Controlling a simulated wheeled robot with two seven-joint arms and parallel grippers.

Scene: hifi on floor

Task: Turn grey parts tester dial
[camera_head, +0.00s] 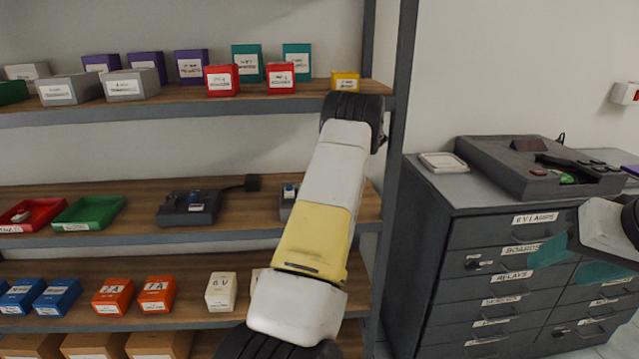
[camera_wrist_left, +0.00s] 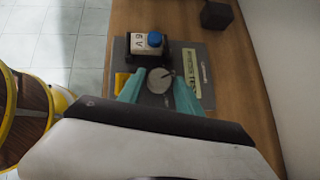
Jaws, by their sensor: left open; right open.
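In the left wrist view, the grey parts tester (camera_wrist_left: 195,60) lies on a wooden shelf, with a round pale dial (camera_wrist_left: 157,84) carrying a dark pointer mark. My left gripper (camera_wrist_left: 158,93) is open, its teal fingers on either side of the dial; I cannot tell whether they touch it. A white block with a blue top, marked 6V (camera_wrist_left: 146,43), sits on the tester beyond the dial. In the head view, only a bit of the tester (camera_head: 286,207) shows behind my left arm, and the left gripper is hidden. My right gripper (camera_head: 577,262) is open and empty before the drawer cabinet.
A black cube (camera_wrist_left: 216,14) stands beyond the tester, near the wall. A dark device (camera_head: 188,207) sits farther left on the same shelf. The upper shelf (camera_head: 180,103) holds several small boxes. A shelf post (camera_head: 396,170) and the drawer cabinet (camera_head: 440,260) stand at right.

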